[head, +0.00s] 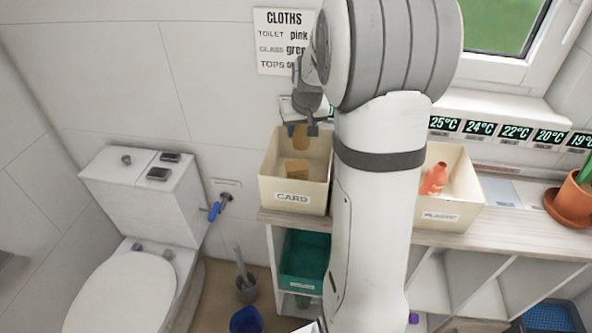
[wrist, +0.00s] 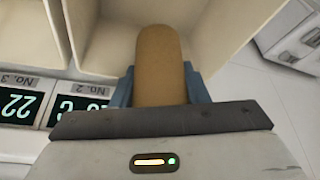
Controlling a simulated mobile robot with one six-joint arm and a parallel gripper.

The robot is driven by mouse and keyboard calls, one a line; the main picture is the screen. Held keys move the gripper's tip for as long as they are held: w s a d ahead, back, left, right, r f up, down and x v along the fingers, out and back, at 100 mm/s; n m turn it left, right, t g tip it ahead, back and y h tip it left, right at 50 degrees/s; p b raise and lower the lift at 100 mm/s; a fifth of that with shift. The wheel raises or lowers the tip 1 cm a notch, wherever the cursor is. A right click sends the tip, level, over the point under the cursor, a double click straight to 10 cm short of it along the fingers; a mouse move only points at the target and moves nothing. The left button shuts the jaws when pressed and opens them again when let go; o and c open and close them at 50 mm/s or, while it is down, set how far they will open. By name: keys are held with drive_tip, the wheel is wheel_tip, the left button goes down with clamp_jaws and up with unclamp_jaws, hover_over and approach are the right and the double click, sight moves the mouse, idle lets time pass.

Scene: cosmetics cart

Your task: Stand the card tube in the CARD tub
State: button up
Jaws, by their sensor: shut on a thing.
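The card tube (head: 301,140) is brown and held upright, or nearly so, by my gripper (head: 301,130), over the inside of the CARD tub (head: 318,196). In the wrist view the tube (wrist: 160,62) stands between the two blue-grey fingers of my gripper (wrist: 160,88), which are shut on it. The cream tub (wrist: 215,28) shows beyond the tube. A brown piece (head: 296,168) lies in the CARD tub below the tube. I cannot tell whether the tube touches the tub's floor.
A PLASTIC tub (head: 462,200) with a red bottle (head: 434,179) stands to the right, partly behind my arm. A row of temperature displays (head: 479,128) lines the wall. A toilet (head: 140,270) is at left, and a green bin (head: 305,262) sits on the shelf below.

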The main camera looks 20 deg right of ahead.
wheel_tip(320, 180, down, 10)
drive_tip(key=shift+d+r+p, duration=0.15)
drive_tip(key=shift+p, duration=0.25)
drive_tip(key=shift+s, duration=0.1)
drive_tip(key=o, duration=0.9)
drive_tip(key=shift+o, duration=0.2)
